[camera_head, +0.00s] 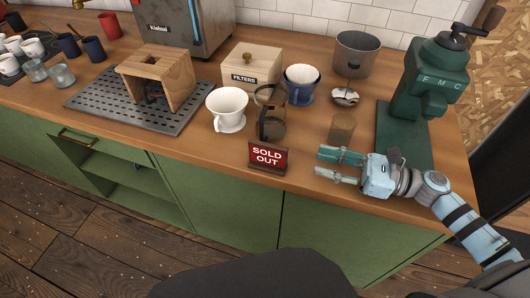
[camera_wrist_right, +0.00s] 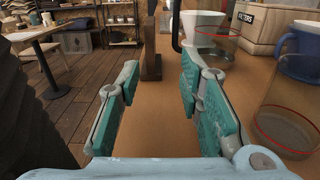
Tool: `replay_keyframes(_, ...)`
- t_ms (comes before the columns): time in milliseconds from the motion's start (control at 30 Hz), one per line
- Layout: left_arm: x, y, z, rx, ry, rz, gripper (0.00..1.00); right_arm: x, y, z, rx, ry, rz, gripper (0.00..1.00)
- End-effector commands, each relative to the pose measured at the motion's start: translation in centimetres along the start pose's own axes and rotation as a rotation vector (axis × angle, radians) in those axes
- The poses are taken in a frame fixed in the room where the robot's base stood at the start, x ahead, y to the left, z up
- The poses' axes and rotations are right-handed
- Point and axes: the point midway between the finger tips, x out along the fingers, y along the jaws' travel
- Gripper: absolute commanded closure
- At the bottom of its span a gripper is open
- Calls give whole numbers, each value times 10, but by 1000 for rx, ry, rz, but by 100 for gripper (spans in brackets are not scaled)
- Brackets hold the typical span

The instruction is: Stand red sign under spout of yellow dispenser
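The red sign (camera_head: 268,156), reading "SOLD OUT" in a dark wooden frame, stands upright near the counter's front edge in the head view. In the right wrist view the sign (camera_wrist_right: 151,45) shows edge-on as a narrow brown upright on a base, ahead of the fingers. My right gripper (camera_head: 320,161) is open and empty, to the right of the sign, its fingers pointing toward it and apart from it. Both teal fingers show spread in the right wrist view (camera_wrist_right: 160,78). My left gripper is not in view. I see no yellow dispenser in either view.
A glass carafe (camera_head: 270,120) stands just behind the sign, with a white dripper (camera_head: 228,109) to its left. A glass tumbler (camera_head: 341,130) stands close behind my right gripper. A green grinder (camera_head: 431,80) is at right. The counter's front edge is close.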

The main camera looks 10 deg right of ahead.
Motion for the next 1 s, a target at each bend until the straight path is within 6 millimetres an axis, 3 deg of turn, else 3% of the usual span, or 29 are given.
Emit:
replay_keyframes(233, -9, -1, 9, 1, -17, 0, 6, 63, 0, 8, 2, -16, 7, 67)
replay_keyframes(467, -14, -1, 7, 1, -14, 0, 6, 90, 2, 6, 2, -10, 6, 67)
replay_keyframes(700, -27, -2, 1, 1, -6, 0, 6, 132, 8, 10, 4, -11, 4, 67)
replay_keyframes(967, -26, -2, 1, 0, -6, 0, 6, 138, 7, 7, 2, -7, 3, 67)
replay_keyframes(1000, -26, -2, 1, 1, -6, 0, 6, 138, 7, 7, 2, -7, 3, 73)
